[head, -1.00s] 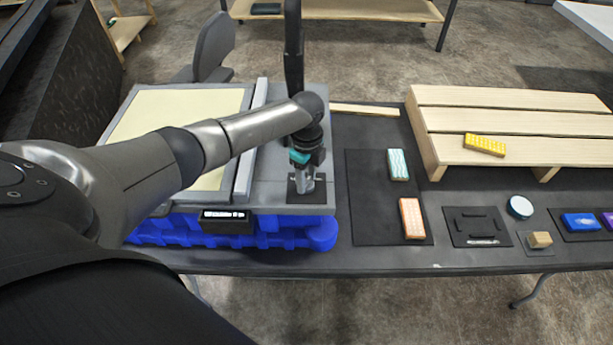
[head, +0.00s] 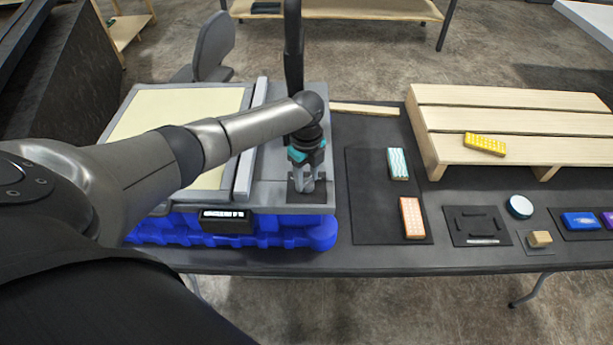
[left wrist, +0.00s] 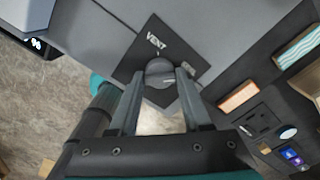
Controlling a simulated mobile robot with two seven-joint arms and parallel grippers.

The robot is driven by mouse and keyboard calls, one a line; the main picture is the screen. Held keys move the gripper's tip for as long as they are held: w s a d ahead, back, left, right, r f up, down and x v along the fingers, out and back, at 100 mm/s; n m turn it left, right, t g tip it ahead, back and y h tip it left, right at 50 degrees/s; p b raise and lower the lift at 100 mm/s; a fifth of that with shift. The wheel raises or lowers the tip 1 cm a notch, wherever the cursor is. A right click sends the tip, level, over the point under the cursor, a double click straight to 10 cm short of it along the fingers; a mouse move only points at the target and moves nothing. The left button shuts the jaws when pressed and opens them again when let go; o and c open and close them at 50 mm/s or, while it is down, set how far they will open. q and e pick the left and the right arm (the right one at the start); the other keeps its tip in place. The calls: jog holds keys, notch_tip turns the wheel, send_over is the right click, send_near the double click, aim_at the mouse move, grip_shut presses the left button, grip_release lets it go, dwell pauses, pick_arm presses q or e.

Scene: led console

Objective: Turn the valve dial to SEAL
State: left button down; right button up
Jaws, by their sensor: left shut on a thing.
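The valve dial (left wrist: 160,68) is a dark round knob on a black square plate (left wrist: 133,62), seen in the left wrist view. The word VENT is printed on the plate beyond the knob; a second label at the right is partly hidden and I cannot read it. My left gripper (left wrist: 160,80) points down with its two fingers on either side of the knob, shut on it. In the head view my left gripper (head: 303,184) stands over the plate (head: 322,195) at the console's right end; the knob is mostly hidden there. My right gripper is out of view.
The grey console (head: 265,178) rests on a blue base (head: 270,234), with a small lit display (head: 225,214) in front. To the right are a black mat (head: 370,200) with two coloured blocks, small trays, and a wooden pallet (head: 520,125).

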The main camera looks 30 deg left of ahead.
aim_at(307, 180)
pick_arm(q)
jog(key=shift+c, duration=1.8)
grip_release()
notch_tip(307, 180, up, 15)
jog(key=shift+r, duration=0.15)
